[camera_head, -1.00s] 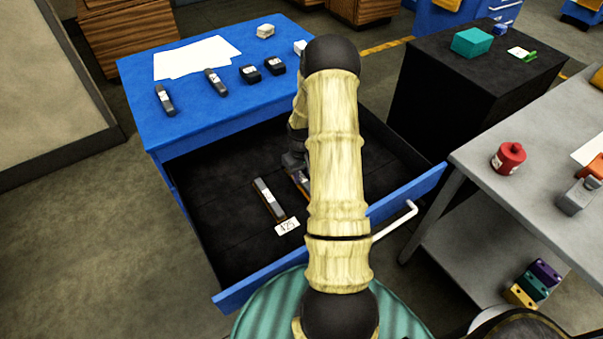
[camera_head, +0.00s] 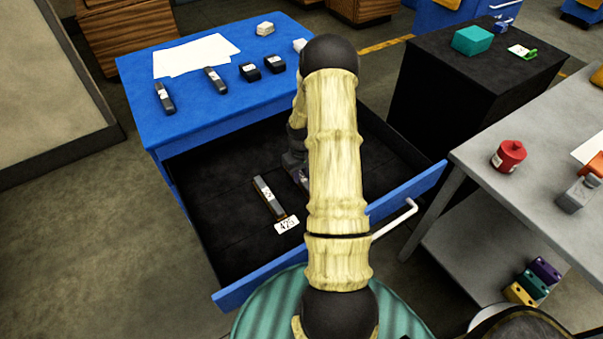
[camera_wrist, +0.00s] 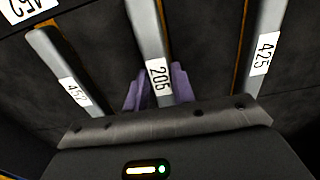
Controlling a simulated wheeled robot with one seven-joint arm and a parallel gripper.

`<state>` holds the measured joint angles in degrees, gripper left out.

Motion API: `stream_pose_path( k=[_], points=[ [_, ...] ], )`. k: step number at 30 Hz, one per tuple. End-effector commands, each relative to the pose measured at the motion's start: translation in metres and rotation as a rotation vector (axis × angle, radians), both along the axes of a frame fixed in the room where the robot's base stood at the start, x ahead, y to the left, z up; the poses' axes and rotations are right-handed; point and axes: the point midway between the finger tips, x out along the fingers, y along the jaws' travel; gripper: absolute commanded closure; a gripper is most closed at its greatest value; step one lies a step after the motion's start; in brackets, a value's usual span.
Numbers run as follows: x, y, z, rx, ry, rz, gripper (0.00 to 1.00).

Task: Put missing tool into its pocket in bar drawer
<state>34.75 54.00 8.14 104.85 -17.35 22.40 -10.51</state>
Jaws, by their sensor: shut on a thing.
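My gripper (camera_wrist: 158,90), with purple fingers, is shut on a grey bar tool labelled 206 (camera_wrist: 148,35) in the wrist view. The tool is over the dark floor of the open bar drawer (camera_head: 225,235), between a bar labelled 452 (camera_wrist: 65,72) on the left and a bar labelled 425 (camera_wrist: 264,45) on the right. A thin orange edge shows beside the held tool. In the head view my arm hides most of the gripper and tool. I cannot tell whether the tool is fully seated in its pocket.
The 425 bar (camera_head: 265,193) lies in the drawer by a white 425 card (camera_head: 287,225). The blue bench top (camera_head: 190,125) holds papers and several dark tools. A grey table (camera_head: 480,165) with a red canister (camera_head: 509,156) stands right; a black cabinet (camera_head: 450,90) stands behind.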

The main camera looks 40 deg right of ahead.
Motion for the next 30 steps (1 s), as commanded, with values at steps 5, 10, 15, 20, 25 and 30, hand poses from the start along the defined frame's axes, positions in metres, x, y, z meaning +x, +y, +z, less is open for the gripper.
stream_pose_path(
  k=[5,10,15,20,25,30],
  points=[
    [0.0005,-0.0002,-0.0016,-0.001,-0.001,0.0,1.0],
    [0.0006,-0.0002,-0.0022,-0.001,-0.002,0.0,1.0],
    [0.0006,-0.0002,-0.0021,-0.001,-0.002,0.0,1.0],
    [0.0005,-0.0001,-0.0023,-0.001,-0.001,0.0,0.49],
    [0.0004,0.0,-0.0025,0.0,-0.001,0.001,0.49],
    [0.0002,0.0001,0.0003,0.0,-0.001,0.0,0.49]
  ],
)
